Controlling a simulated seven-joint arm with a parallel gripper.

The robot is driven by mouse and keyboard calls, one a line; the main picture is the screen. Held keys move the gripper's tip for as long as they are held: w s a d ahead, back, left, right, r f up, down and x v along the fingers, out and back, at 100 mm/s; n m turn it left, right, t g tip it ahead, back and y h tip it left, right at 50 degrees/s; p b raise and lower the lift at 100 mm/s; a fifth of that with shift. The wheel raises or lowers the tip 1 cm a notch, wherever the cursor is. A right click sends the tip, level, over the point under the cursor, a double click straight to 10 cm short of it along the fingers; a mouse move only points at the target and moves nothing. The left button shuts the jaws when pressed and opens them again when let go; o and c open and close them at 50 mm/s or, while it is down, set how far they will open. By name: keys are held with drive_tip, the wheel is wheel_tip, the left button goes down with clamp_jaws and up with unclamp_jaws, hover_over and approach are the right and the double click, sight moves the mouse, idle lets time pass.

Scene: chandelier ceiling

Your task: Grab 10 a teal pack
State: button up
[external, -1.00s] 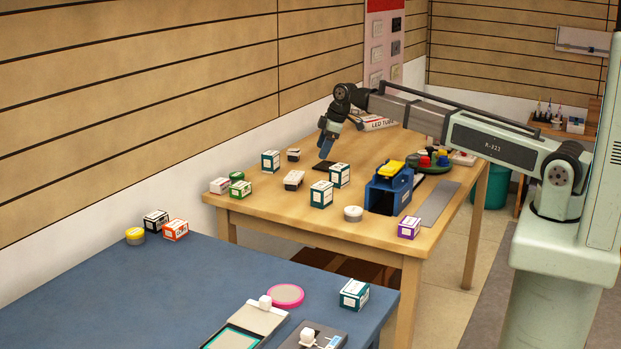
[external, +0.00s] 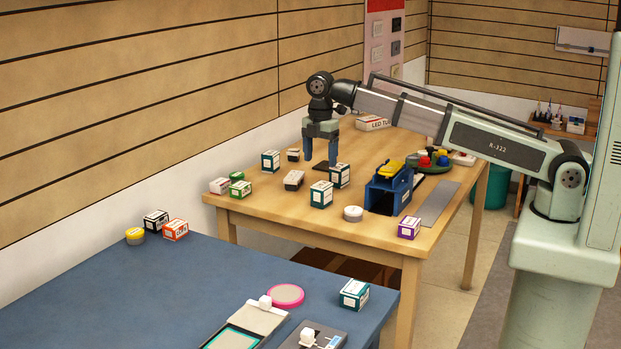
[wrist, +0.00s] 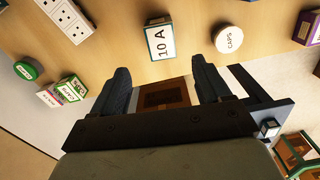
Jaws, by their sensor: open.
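Three upright teal packs with white labels stand on the wooden table in the external view: a front one (external: 321,194), one just behind it (external: 339,175) and one farther left (external: 270,161). A fourth teal pack (external: 354,294) lies on the blue table. Their labels are too small to read there. In the wrist view, a pack labelled 10 A (wrist: 160,42) with a dark side stands beyond my fingertips, roughly between them. My gripper (external: 320,163) is open and empty, pointing down above the back of the wooden table; its fingers also show in the wrist view (wrist: 160,75).

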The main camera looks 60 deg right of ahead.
sight(320, 184)
wheel_tip(320, 184, down, 7)
drive_tip(key=shift+f, duration=0.15)
drive_tip(key=shift+s+d+f, duration=0.1)
drive_tip(key=shift+d+f, duration=0.05)
drive_tip(key=shift+f, duration=1.2)
drive_tip(key=shift+s+d+f, duration=0.1)
drive_tip(key=shift+f, duration=1.2)
drive_tip(key=c, duration=1.1)
